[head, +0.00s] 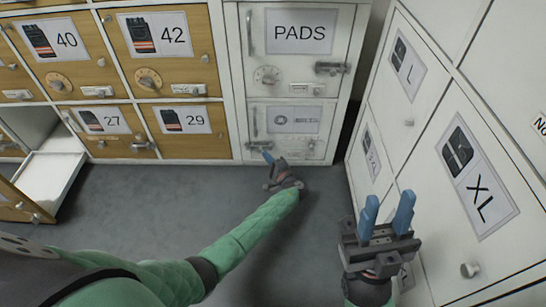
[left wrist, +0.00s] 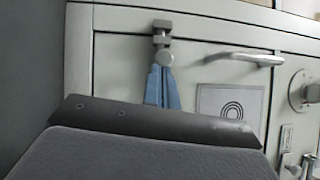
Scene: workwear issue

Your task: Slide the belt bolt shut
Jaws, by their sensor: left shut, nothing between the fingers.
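The belt locker door (head: 298,133) is the lower white door under the PADS door in the head view. It looks closed. The belt bolt (head: 259,145) is at its lower left. In the left wrist view, which is turned sideways, the bolt (left wrist: 162,40) has grey blocks by the door edge and a round knob. My left gripper (head: 267,157) is shut and empty. Its blue fingertips (left wrist: 161,68) are right at the knob; whether they touch it I cannot tell. How far the bolt is slid I cannot tell. My right gripper (head: 386,208) is open and empty.
The PADS door (head: 287,52) above has its own bolt (head: 333,68) and dial (head: 267,75). A bar handle (left wrist: 245,59) is near the belt bolt. White lockers stand close to my right gripper. An open wooden door (head: 20,203) is at far left. The grey floor between is clear.

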